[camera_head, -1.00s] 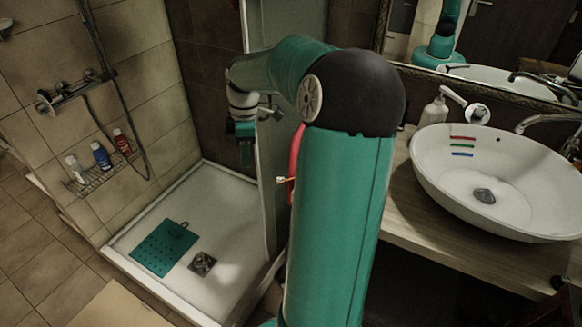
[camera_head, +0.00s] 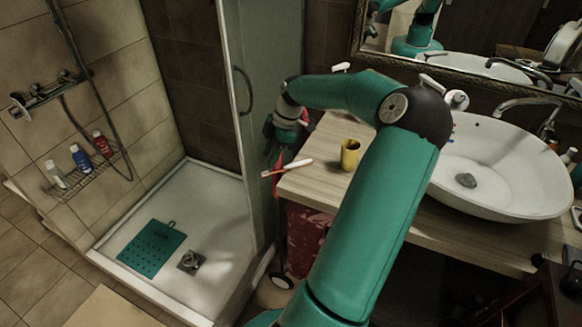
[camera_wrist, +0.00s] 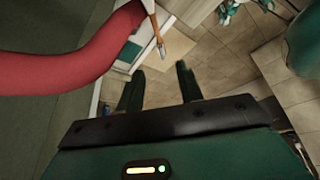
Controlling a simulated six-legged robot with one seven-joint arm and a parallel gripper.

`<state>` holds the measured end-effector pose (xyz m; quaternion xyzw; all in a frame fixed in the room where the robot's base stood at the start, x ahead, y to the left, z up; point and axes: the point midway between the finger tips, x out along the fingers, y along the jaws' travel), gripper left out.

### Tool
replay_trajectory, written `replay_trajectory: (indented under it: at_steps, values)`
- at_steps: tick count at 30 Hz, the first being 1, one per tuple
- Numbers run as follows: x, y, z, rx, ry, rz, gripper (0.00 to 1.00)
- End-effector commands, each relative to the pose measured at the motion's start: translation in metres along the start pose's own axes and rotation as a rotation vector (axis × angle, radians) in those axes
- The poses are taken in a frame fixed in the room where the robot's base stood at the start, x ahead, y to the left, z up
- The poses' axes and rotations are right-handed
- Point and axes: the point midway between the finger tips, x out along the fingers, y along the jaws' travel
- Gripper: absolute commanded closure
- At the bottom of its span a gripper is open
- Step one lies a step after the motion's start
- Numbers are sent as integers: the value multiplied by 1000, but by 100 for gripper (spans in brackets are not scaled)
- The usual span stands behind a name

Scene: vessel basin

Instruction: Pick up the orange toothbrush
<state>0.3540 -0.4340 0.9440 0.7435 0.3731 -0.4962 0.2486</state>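The orange toothbrush (camera_head: 287,168) has a white part toward the counter and an orange end with bristles. In the head view it lies across the left edge of the wooden counter, the bristle end jutting past it. In the wrist view its orange neck and bristles (camera_wrist: 158,36) show at the top, ahead of and apart from my fingers. My gripper (camera_wrist: 160,88) is open, its two dark fingers apart with nothing between them. In the head view my gripper (camera_head: 278,140) is small, partly hidden, beside the counter's left edge near the toothbrush.
A yellow cup (camera_head: 350,155) stands on the wooden counter (camera_head: 318,185) right of the toothbrush. A red curved object (camera_wrist: 75,68) crosses the wrist view close to my gripper. The glass shower panel (camera_head: 240,110) stands left of my gripper. A white basin (camera_head: 500,175) is at right.

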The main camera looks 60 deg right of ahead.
Motion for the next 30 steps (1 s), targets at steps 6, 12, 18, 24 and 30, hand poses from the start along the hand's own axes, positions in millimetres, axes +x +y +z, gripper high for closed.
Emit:
replay_trajectory:
  at_steps: [6,12,18,24,30]
  values:
    - [21,-3,-1,0,1,-2,64]
    - [49,-4,-2,0,0,0,64]
    - [55,-4,-2,2,-2,3,64]
    - [54,-4,-2,1,-2,2,83]
    - [54,-4,-2,1,-2,2,100]
